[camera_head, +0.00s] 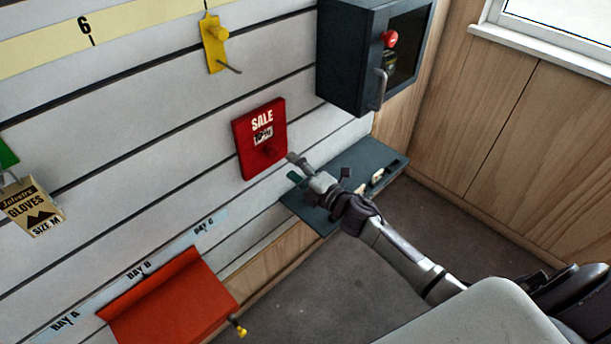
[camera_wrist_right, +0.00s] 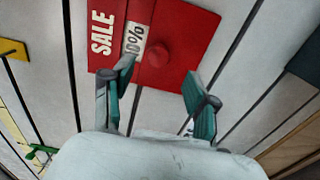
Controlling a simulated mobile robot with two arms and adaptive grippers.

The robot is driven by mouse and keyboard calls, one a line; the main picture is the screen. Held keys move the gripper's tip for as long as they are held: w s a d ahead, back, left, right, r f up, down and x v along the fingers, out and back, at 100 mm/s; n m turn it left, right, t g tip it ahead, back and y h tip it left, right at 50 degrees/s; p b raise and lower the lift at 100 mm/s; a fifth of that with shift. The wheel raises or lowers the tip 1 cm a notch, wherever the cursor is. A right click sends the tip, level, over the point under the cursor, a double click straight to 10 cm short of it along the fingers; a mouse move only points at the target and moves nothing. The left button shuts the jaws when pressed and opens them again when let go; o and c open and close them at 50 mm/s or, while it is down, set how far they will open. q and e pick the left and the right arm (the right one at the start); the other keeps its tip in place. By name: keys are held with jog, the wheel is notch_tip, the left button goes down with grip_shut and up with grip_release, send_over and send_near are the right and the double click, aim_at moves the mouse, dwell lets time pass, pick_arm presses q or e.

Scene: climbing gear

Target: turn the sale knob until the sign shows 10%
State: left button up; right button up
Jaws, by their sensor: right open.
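The red sale sign (camera_head: 246,150) is fixed on the slatted wall, with the word SALE at its top. A white window on it appears to read 10%, and it also shows on the sign in the right wrist view (camera_wrist_right: 185,25). The round red sale knob (camera_head: 269,153) sits below the window; in the right wrist view the knob (camera_wrist_right: 158,53) is clear of the fingers. My right gripper (camera_head: 294,167) is just right of the sign. In its wrist view the green-padded fingers (camera_wrist_right: 163,85) are spread apart and empty, facing the knob without holding it. My left gripper is not in view.
A dark shelf (camera_head: 318,209) is below and behind my right gripper. A dark cabinet (camera_head: 343,60) with a red button hangs at upper right. A yellow hook plate (camera_head: 213,52), a gloves tag (camera_head: 35,208) and an orange-red shelf (camera_head: 170,295) are to the left.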

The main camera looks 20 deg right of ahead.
jog(key=v, duration=0.4)
jog(key=shift+s+d, duration=0.15)
jog(key=shift+s, duration=0.2)
